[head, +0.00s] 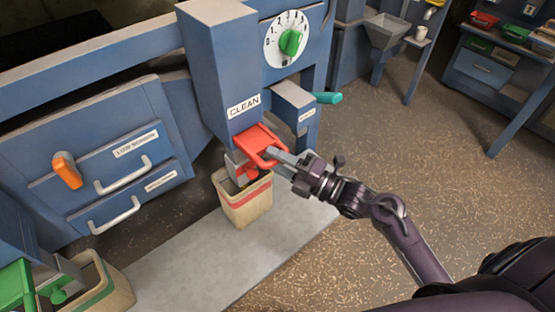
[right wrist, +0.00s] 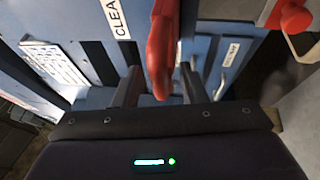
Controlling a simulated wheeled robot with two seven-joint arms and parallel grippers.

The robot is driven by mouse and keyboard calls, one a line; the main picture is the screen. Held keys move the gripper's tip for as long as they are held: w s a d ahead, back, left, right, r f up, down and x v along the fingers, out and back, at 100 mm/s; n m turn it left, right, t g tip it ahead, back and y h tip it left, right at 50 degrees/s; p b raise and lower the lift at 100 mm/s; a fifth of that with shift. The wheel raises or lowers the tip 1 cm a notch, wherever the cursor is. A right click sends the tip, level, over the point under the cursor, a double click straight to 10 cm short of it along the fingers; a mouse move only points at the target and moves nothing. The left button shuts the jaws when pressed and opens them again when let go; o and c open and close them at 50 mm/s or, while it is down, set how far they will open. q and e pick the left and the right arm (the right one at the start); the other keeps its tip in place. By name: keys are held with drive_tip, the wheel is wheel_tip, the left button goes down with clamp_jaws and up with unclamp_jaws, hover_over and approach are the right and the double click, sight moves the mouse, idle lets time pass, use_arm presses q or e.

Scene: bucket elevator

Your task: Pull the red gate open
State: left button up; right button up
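The red gate (head: 257,137) sits at the bottom of the blue chute labelled CLEAN, with a loop-shaped handle on its right side. My right gripper (head: 284,157) reaches this handle from the right. In the right wrist view, the red handle (right wrist: 161,55) stands between the two fingers (right wrist: 163,85), with a gap visible on each side. The gripper is open around the handle and does not appear clamped on it. My left gripper is not in view.
A tan bucket with a red stripe (head: 246,207) stands below the gate on a grey slab (head: 190,270). A teal handle (head: 328,98) sticks out behind the chute. A green dial (head: 291,41) is above. Speckled floor to the right is clear.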

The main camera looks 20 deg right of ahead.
drive_tip(key=b+v, duration=0.1)
drive_tip(key=v, duration=0.6)
drive_tip(key=shift+s+d, duration=0.25)
drive_tip(key=shift+s, duration=0.1)
